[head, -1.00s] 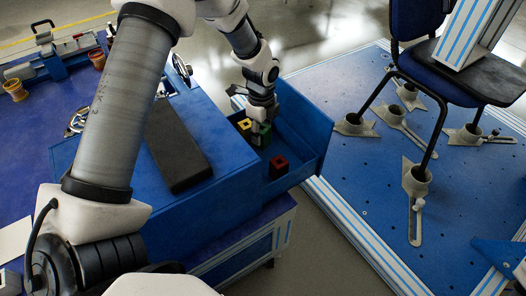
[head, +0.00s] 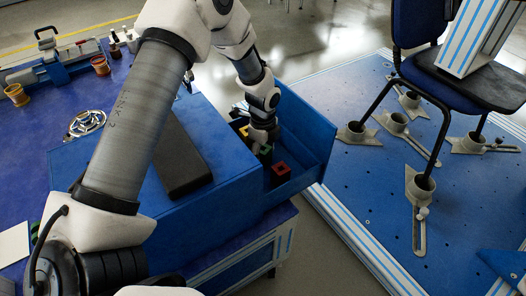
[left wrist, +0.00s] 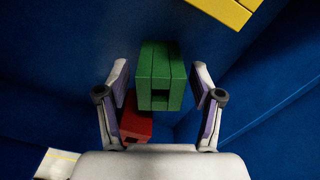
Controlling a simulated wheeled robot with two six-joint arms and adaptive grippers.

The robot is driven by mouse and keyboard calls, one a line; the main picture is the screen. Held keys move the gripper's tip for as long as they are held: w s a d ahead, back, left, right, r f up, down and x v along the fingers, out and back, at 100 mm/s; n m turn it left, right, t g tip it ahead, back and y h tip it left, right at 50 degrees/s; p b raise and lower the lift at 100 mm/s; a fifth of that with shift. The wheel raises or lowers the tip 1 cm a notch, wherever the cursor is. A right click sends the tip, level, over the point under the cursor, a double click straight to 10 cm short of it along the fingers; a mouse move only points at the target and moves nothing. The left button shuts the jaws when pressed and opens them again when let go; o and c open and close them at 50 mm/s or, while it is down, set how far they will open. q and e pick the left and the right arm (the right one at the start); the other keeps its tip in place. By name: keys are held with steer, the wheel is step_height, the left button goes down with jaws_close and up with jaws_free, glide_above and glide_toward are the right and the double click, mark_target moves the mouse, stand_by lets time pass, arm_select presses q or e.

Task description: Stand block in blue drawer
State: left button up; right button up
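The blue drawer (head: 312,134) is pulled out of a blue cabinet (head: 216,186). Inside it are a green block (head: 266,150), a red block (head: 281,173) and a yellow block (head: 243,130). My left gripper (head: 262,141) reaches down into the drawer at the green block and partly hides it. In the left wrist view, the green block (left wrist: 160,77) lies between the spread fingers, with a gap on each side. The red block (left wrist: 136,125) is partly behind the left finger and the yellow block (left wrist: 232,8) is at the top. My right gripper is out of view.
A long dark pad (head: 178,160) lies on top of the cabinet. The drawer walls stand close around my left gripper. A blue chair (head: 455,90) stands on a blue platform (head: 370,205) to the right.

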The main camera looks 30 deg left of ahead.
arm_select(q)
step_height(320, 180, up, 12)
steer(key=p, duration=0.3)
steer(key=shift+r+p, duration=0.15)
steer(key=shift+p, duration=0.25)
